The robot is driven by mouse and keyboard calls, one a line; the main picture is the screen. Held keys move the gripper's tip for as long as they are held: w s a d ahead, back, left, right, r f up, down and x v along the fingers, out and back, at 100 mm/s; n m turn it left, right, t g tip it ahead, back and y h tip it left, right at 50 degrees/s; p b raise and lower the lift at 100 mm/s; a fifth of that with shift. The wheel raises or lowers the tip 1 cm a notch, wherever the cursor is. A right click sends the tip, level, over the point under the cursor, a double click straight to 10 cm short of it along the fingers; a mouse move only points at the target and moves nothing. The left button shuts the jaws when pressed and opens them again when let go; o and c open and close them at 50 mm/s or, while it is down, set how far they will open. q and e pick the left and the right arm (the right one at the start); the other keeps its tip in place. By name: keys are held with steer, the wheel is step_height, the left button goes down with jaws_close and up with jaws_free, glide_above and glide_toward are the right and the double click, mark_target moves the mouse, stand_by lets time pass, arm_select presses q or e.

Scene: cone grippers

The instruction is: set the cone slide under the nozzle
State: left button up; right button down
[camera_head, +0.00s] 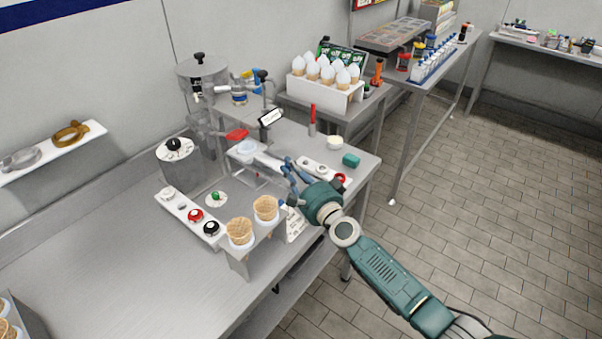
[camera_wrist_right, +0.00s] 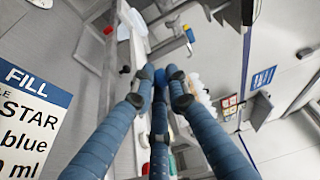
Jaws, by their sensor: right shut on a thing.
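My right gripper (camera_head: 291,172) is shut at the near end of a white slide piece (camera_head: 268,160); its fingers partly cover that end. The slide reaches left over a clear box-like stand (camera_head: 250,178) and bears a pale round part (camera_head: 246,147). A metal dispenser post (camera_head: 268,106) with a white label rises behind it; the nozzle itself is too small to make out. In the right wrist view the blue fingers (camera_wrist_right: 159,78) come close together, and the gripped part is mostly hidden. My left gripper is out of view.

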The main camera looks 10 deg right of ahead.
steer(key=c, duration=2)
jaws_free()
steer(key=shift+w+r, duration=0.1)
steer(key=shift+r, duration=0.1)
steer(key=shift+c, duration=0.2)
steer(key=shift+w+a+f, duration=0.1)
steer(key=shift+a, duration=0.1)
steer(key=shift+f, duration=0.1)
steer(key=v, duration=1.2)
